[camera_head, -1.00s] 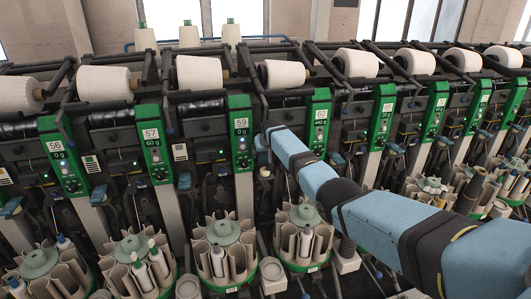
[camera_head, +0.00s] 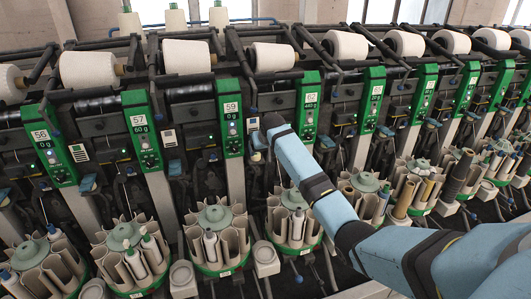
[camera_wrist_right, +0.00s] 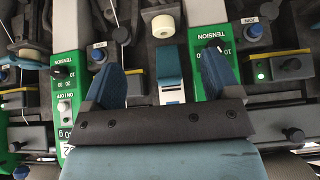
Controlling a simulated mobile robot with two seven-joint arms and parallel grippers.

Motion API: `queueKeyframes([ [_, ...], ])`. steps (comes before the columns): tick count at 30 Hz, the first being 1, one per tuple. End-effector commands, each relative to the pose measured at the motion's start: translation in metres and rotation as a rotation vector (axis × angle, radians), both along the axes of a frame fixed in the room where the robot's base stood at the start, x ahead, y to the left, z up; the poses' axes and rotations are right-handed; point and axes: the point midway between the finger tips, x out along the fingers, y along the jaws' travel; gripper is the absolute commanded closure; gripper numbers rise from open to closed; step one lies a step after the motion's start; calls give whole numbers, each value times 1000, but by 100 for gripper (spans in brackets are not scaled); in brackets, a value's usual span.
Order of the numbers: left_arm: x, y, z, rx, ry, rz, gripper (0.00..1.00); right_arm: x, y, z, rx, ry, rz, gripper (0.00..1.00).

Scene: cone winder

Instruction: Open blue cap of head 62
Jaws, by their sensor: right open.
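The green panel of head 62 (camera_head: 308,105) stands just right of my right gripper (camera_head: 265,133) in the head view. In the right wrist view, my right gripper (camera_wrist_right: 161,62) is open, with one blue finger on each side of a blue cap (camera_wrist_right: 171,64) with a pale silver lower part. The cap appears between the fingers, with gaps visible on both sides. I cannot tell how deep the fingertips reach around it. In the head view the cap is largely hidden by the gripper. My left gripper is not in view.
Panel 59 (camera_head: 231,125) is left of the gripper. A yarn cone (camera_head: 272,57) lies above. In the wrist view, a cream roller (camera_wrist_right: 163,26) and green tension panels (camera_wrist_right: 68,105) are close by.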

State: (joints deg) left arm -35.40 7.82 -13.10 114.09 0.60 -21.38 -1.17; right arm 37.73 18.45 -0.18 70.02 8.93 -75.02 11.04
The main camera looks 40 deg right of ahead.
Motion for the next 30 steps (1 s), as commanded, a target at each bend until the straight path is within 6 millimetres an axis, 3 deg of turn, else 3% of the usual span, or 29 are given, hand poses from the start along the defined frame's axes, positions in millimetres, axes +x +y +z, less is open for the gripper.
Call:
queueKeyframes([
  [7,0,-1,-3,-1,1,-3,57,-18,6,0,-1,0,1,17],
  [30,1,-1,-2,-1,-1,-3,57,-18,6,0,0,0,0,17],
])
